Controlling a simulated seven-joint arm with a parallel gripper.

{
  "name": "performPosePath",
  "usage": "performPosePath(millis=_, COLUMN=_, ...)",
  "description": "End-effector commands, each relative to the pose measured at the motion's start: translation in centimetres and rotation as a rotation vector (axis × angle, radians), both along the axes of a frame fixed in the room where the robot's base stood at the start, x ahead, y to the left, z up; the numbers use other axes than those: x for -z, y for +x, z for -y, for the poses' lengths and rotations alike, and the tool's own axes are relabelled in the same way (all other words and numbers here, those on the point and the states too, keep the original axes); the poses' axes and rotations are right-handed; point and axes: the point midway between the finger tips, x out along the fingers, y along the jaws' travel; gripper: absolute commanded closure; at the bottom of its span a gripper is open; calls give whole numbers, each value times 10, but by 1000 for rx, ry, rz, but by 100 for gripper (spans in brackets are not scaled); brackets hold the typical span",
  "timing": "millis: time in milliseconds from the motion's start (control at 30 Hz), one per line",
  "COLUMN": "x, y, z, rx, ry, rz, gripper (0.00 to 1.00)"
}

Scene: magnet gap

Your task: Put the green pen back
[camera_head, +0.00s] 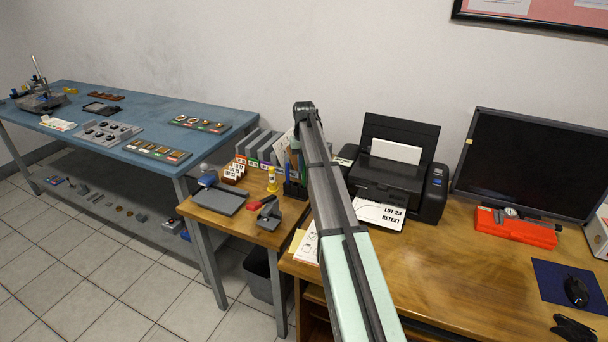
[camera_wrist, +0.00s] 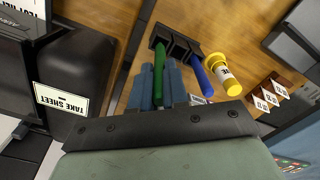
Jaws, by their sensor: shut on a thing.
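The green pen (camera_wrist: 158,75) shows in the wrist view between the blue-grey fingers of my gripper (camera_wrist: 160,70), which is shut on it. Its far end overlaps the black pen holder (camera_wrist: 187,46) at the holder's left side; I cannot tell whether it is inside a slot or just above it. A blue pen (camera_wrist: 201,76) stands at the right part of the holder. In the head view the black holder (camera_head: 294,188) is partly behind my arm, which hides most of my gripper and the green pen.
A yellow bottle (camera_wrist: 221,73) stands close right of the holder, also in the head view (camera_head: 272,180). A black printer (camera_head: 397,170) stands right of my arm.

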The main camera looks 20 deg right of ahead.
Motion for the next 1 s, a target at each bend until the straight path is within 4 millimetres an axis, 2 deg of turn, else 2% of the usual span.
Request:
performPosePath(millis=400, x=39, y=0, z=0, rx=0, ry=0, rz=0, gripper=100)
performPosePath(millis=800, x=43, y=0, z=0, rx=0, ry=0, rz=0, gripper=100)
performPosePath(millis=833, x=42, y=0, z=0, rx=0, ry=0, rz=0, gripper=83)
performPosePath(millis=1000, x=42, y=0, z=0, rx=0, ry=0, rz=0, gripper=67)
